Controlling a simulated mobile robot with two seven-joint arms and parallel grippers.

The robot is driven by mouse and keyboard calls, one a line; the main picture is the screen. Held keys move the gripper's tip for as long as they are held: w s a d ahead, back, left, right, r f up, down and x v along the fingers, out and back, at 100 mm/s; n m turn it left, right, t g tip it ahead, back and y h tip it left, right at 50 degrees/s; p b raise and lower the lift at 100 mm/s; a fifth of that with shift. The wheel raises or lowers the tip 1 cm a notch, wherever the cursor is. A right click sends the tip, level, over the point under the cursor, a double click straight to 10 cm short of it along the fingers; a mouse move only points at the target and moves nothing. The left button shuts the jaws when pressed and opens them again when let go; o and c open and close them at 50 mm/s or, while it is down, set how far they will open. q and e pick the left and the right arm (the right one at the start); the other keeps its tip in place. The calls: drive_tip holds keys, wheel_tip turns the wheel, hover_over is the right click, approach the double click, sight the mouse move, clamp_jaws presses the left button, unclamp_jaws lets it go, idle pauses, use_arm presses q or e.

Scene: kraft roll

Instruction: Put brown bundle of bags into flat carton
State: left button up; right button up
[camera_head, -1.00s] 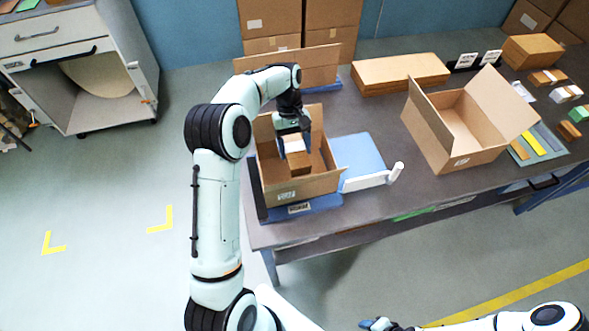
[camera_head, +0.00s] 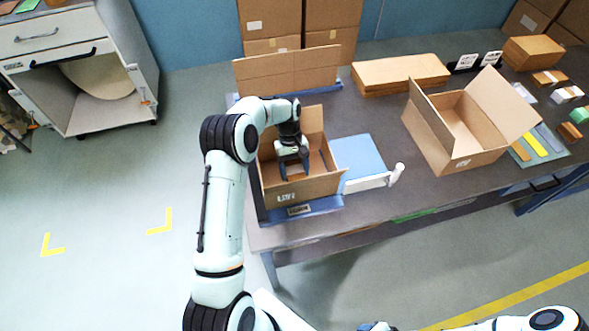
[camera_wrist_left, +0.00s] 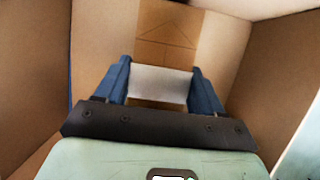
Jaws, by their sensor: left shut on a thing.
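My left gripper (camera_head: 295,168) reaches down inside an open carton (camera_head: 300,191) at the left end of the table. In the left wrist view, the gripper (camera_wrist_left: 161,88) is shut on the brown bundle of bags, with its white band (camera_wrist_left: 160,84) between the blue fingers. Brown parts of the bundle (camera_wrist_left: 166,55) show beyond the band. In the head view the bundle is mostly hidden by the gripper. Whether it touches the carton floor I cannot tell. My right gripper (camera_head: 377,327) barely shows at the bottom edge; its fingers cannot be made out.
A blue plate (camera_head: 359,156) and a white handle-like part (camera_head: 372,181) lie right of the carton. A second open carton (camera_head: 462,130) stands further right. Flat brown stacks (camera_head: 400,72) lie behind, and several small bundles (camera_head: 549,78) at the far right.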

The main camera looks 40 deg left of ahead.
use_arm(q)
drive_tip(key=shift+f, duration=0.1)
drive_tip(key=o, duration=1.1)
drive_tip(key=shift+o, duration=0.2)
drive_tip(key=p+v, duration=0.1)
drive_tip(key=v, duration=1)
drive_tip(key=shift+w+p, duration=0.1)
drive_tip(key=shift+p, duration=0.3)
drive_tip(key=shift+a+r, duration=0.2)
drive_tip(key=shift+r, duration=0.35)
use_arm(e)
drive_tip(key=w+r, duration=0.2)
drive_tip(key=w, duration=0.1)
drive_tip(key=shift+r, duration=0.25)
